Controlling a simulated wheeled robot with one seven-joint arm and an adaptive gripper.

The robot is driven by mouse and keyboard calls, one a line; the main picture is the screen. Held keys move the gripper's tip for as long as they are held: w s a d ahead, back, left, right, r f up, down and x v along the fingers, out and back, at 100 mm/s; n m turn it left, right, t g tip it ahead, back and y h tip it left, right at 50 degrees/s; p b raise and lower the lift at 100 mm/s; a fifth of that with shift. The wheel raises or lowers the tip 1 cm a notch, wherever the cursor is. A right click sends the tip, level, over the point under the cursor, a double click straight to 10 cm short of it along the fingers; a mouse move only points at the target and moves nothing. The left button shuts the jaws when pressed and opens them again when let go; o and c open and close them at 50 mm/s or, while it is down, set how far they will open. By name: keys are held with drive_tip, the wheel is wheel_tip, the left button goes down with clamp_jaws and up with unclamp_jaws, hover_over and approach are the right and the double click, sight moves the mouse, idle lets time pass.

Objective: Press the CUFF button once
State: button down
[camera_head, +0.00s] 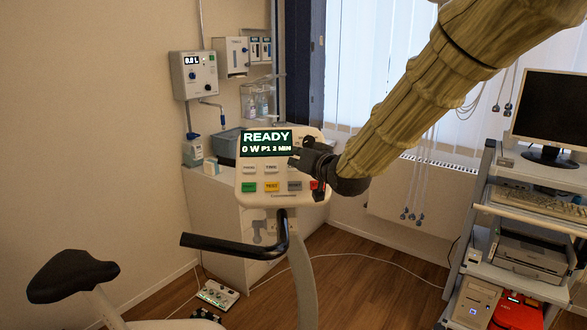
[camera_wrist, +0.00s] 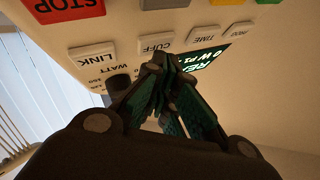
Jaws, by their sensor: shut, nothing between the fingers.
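The exercise-bike control panel (camera_head: 283,197) has a screen (camera_head: 266,142) reading READY, 0 W, P1. In the wrist view the white CUFF button (camera_wrist: 156,44) sits between the LINK button (camera_wrist: 95,57) and the TIME button (camera_wrist: 209,38). My gripper (camera_wrist: 160,66) is shut and empty, its fingertips right by the CUFF button's label edge. I cannot tell whether they touch it. In the head view my gripper (camera_head: 297,162) is at the panel's right side and hides the CUFF button there.
Below the white keys are a green button (camera_head: 249,187), a yellow TEST button (camera_head: 271,187) and a grey RESET button (camera_head: 294,186). The red STOP button (camera_wrist: 67,8) shows in the wrist view. A black handlebar (camera_head: 235,251) stands below the panel. A computer cart (camera_head: 483,208) is at right.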

drive_tip(key=shift+w+f, duration=0.2)
drive_tip(key=shift+f, duration=0.1)
idle(0.8)
drive_tip(key=shift+s+r, duration=0.1)
drive_tip(key=shift+r, duration=0.05)
drive_tip(key=shift+s+r, duration=0.45)
drive_tip(key=shift+r, duration=0.05)
drive_tip(key=shift+w, duration=0.1)
idle(0.3)
drive_tip(key=shift+s+d+r+p, duration=0.1)
drive_tip(key=shift+s+r+p, duration=0.3)
drive_tip(key=shift+s+r, duration=0.5)
drive_tip(key=shift+s+d+r+p, duration=0.1)
drive_tip(key=shift+s+r+p, duration=0.3)
drive_tip(key=shift+s+r, duration=0.5)
drive_tip(key=shift+w+r, duration=0.15)
drive_tip(key=shift+w, duration=0.1)
drive_tip(key=s+r+p, duration=0.2)
drive_tip(key=s+r, duration=0.2)
drive_tip(key=r, duration=0.1)
drive_tip(key=shift+s+r, duration=0.2)
drive_tip(key=shift+r, duration=0.05)
drive_tip(key=shift+d, duration=0.1)
